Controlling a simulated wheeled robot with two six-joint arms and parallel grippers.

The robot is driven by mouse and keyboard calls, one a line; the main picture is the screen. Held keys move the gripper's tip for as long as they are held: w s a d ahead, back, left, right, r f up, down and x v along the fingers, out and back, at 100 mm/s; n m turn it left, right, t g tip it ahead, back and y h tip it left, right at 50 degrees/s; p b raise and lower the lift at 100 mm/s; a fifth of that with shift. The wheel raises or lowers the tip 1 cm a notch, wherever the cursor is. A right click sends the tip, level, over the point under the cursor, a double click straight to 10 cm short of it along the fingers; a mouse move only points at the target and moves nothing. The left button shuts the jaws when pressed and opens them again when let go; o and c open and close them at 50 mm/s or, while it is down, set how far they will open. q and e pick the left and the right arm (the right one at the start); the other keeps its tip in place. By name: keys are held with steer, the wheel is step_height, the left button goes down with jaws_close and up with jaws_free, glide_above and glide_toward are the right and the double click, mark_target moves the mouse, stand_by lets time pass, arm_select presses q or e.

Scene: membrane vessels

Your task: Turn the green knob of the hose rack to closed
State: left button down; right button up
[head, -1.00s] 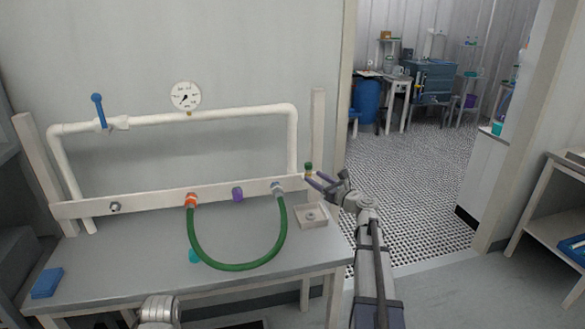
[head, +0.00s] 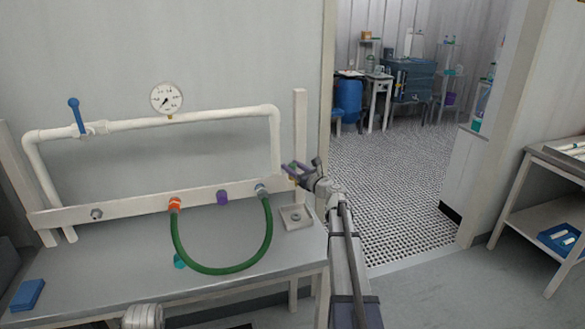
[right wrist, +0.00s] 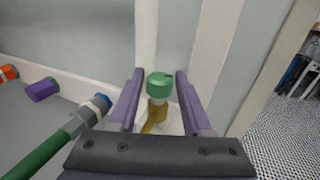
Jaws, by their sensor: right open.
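The hose rack (head: 140,205) is a white rail on posts at the back of a grey bench. Its green knob (right wrist: 159,81) sits on a brass stem at the rail's right end, and it shows clearly in the right wrist view. My right gripper (head: 291,169) is open, with one purple finger on each side of the knob; a gap shows on both sides. In the head view the fingers largely hide the knob.
A green hose (head: 222,270) loops from an orange fitting (head: 174,204) to a blue-collared one beside my right gripper. A purple plug (head: 222,198) sits between them. A small tray (head: 296,224) lies below the knob. A post (head: 300,130) stands close behind.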

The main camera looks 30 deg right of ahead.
jaws_close()
stand_by(0.4)
